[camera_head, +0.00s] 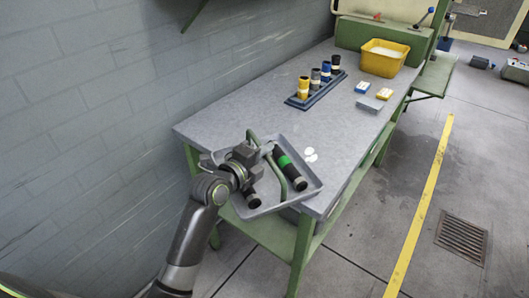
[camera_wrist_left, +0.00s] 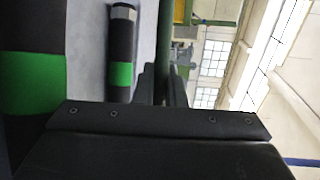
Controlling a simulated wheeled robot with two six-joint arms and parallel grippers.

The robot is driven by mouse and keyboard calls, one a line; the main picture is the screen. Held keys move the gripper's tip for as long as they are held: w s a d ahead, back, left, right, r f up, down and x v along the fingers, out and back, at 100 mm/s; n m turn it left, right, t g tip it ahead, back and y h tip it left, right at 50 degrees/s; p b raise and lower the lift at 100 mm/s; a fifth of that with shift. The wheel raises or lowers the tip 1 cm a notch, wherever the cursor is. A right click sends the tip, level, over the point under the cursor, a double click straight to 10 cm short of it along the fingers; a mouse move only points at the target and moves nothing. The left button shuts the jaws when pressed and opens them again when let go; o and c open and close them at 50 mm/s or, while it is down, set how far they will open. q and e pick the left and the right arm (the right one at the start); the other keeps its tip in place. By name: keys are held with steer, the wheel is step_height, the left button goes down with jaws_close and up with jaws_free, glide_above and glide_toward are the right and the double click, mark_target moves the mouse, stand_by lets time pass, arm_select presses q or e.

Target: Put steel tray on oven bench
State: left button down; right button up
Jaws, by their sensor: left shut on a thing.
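The grey steel tray (camera_head: 312,184) is at the near end of the grey-topped bench (camera_head: 225,115), slightly tilted, its front part past the bench edge. I cannot tell whether it touches the bench top. A green bar handle (camera_head: 281,172) arches over it. Black cylinders with green bands lie in the tray; one cylinder (camera_head: 290,168) is right of the handle, and it also shows in the left wrist view (camera_wrist_left: 121,45). My left gripper (camera_head: 254,152) is shut on the handle, whose green bar (camera_wrist_left: 163,40) runs between the fingers in the left wrist view. My right gripper is out of view.
A blue rack (camera_head: 318,92) with several coloured cylinders, a yellow bin (camera_head: 384,58) and small boxes (camera_head: 385,93) stand farther along the bench. A brick wall borders the left; floor with a yellow line is at right.

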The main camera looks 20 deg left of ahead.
arm_select(q)
steer(key=shift+r, duration=0.1)
steer(key=c, duration=1.9)
jaws_free()
steer(key=shift+f, duration=0.25)
steer(key=shift+c, duration=0.2)
steer(key=o, duration=0.4)
steer(key=shift+r, duration=0.1)
steer(key=shift+o, duration=0.2)
steer(key=shift+r, duration=0.1)
